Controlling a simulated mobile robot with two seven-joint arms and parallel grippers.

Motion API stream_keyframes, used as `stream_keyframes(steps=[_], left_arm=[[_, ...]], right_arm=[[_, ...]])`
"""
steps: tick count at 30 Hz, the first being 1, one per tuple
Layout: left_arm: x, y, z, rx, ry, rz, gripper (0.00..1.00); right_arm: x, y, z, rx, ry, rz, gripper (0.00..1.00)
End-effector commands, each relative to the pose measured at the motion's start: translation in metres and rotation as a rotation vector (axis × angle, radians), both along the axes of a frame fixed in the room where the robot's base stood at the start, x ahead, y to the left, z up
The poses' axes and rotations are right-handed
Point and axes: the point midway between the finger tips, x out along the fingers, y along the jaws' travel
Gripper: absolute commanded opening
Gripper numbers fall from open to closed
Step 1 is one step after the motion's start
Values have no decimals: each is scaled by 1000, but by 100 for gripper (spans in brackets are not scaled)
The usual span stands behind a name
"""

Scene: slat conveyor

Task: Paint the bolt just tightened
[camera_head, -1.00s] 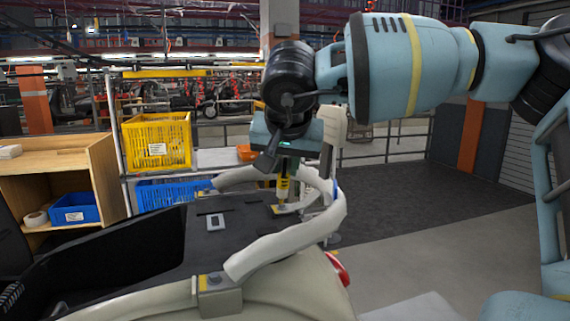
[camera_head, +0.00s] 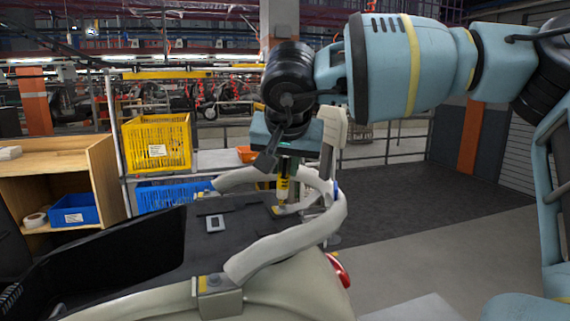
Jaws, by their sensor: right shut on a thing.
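My right gripper (camera_head: 285,148) is shut on a yellow marker (camera_head: 283,187) that hangs upright below it. The marker's tip is down at a yellow-marked bracket (camera_head: 280,211) at the rear of the scooter's (camera_head: 268,258) seat area, inside the pale grab rail. The bolt under the tip is too small and covered to make out. Another yellow-marked bracket with a bolt (camera_head: 214,281) shows on the near side of the rail, and one more (camera_head: 205,193) on the far side. My left gripper is not in view.
The pale grab rail (camera_head: 290,246) curves around the marker on the near side and behind. A yellow crate (camera_head: 157,143) and a blue crate (camera_head: 172,195) stand on a rack behind. A wooden shelf (camera_head: 100,165) is at left. The floor at right is clear.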

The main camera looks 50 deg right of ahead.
Motion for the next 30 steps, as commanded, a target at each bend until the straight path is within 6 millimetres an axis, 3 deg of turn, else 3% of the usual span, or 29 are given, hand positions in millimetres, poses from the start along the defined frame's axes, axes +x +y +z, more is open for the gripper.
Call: stream_keyframes(steps=[24,30], left_arm=[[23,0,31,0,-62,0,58],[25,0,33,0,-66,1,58]], right_arm=[[-1,0,57,0,-4,-1,3],[0,0,60,-2,-1,0,3]])
